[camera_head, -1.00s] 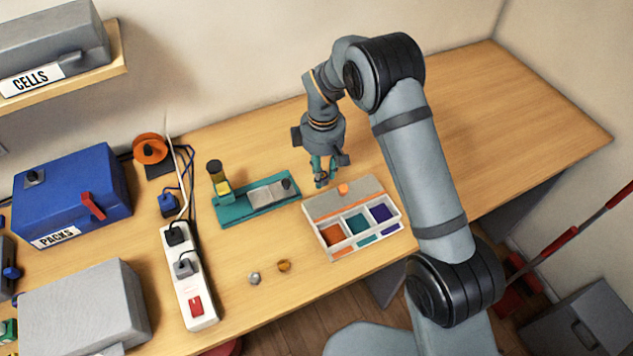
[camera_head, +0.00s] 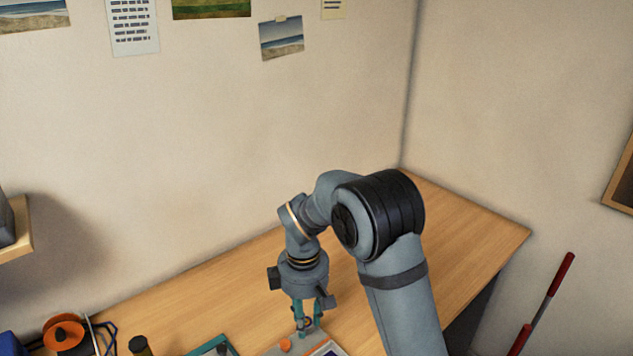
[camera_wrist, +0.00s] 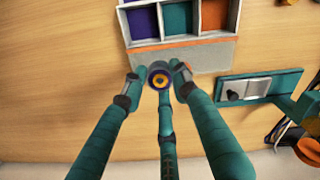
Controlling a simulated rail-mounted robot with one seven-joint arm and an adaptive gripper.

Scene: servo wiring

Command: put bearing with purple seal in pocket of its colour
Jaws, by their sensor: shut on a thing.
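My gripper (camera_wrist: 159,77) is shut on a small round bearing (camera_wrist: 159,79) with a purple ring and a gold-coloured centre, between its teal fingertips. In the head view my gripper (camera_head: 308,328) hangs fingers down by the pocket tray, whose corner (camera_head: 326,350) shows at the bottom edge. In the wrist view the white-walled tray (camera_wrist: 160,43) has a purple pocket (camera_wrist: 143,22), a teal pocket (camera_wrist: 177,17) and an orange pocket (camera_wrist: 213,14). The bearing appears over or just beside the tray's grey panel, outside the pockets; its height is unclear.
A teal fixture with a grey plate (camera_wrist: 243,88) lies right of the tray in the wrist view. An orange spool (camera_head: 63,332) stands at the lower left of the head view. The wooden table (camera_head: 470,225) is clear at the far right.

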